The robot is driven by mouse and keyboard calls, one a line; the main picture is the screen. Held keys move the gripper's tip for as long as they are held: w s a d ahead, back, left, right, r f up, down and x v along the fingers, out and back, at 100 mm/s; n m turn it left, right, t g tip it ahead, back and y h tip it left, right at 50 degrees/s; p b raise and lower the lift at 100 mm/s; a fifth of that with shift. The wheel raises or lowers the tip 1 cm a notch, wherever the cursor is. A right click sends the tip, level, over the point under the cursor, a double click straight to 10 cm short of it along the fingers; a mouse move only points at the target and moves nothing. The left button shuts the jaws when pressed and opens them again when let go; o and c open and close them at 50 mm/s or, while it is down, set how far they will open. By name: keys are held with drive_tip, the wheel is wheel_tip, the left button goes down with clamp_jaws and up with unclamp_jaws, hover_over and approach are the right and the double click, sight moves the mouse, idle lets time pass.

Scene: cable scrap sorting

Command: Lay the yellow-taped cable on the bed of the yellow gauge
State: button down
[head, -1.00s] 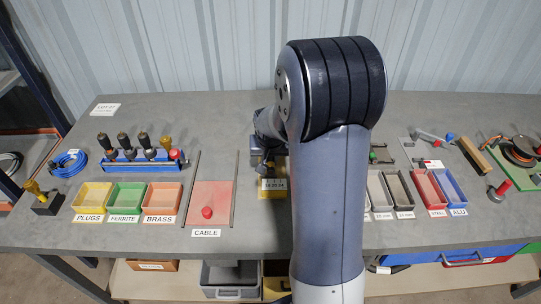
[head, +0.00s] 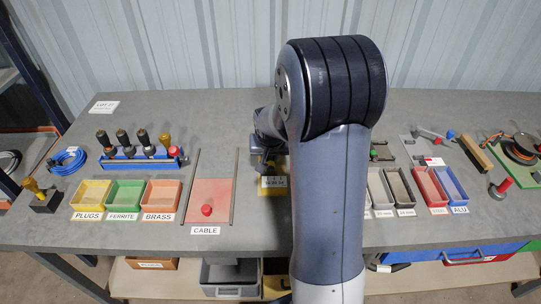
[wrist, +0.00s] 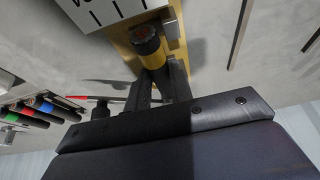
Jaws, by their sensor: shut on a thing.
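The yellow-taped cable (wrist: 150,52) is in the wrist view, its yellow band and copper-coloured end pointing away from my gripper. My gripper (wrist: 158,82) is shut on it, with a dark finger on either side. The yellow gauge (wrist: 176,24) shows close beyond the cable end, with its white marked plate beside it. I cannot tell whether the cable touches the bed. In the head view, the gauge (head: 267,191) shows left of my arm, largely hidden by it. The cable cannot be made out there.
The red CABLE area (head: 210,192) between two dark rails lies left of the gauge. Yellow, green and orange bins (head: 126,196) stand further left, with a blue tool rack (head: 140,162) behind them. More small bins (head: 398,188) stand right of my arm. Bare bench lies behind.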

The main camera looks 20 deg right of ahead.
drive_tip(key=shift+f, duration=0.2)
drive_tip(key=shift+f+b, duration=0.35)
drive_tip(key=shift+b, duration=0.25)
drive_tip(key=c, duration=1.2)
unclamp_jaws()
drive_tip(key=shift+o, duration=0.2)
drive_tip(key=shift+r+p, duration=2.35)
drive_tip(key=shift+r, duration=1.2)
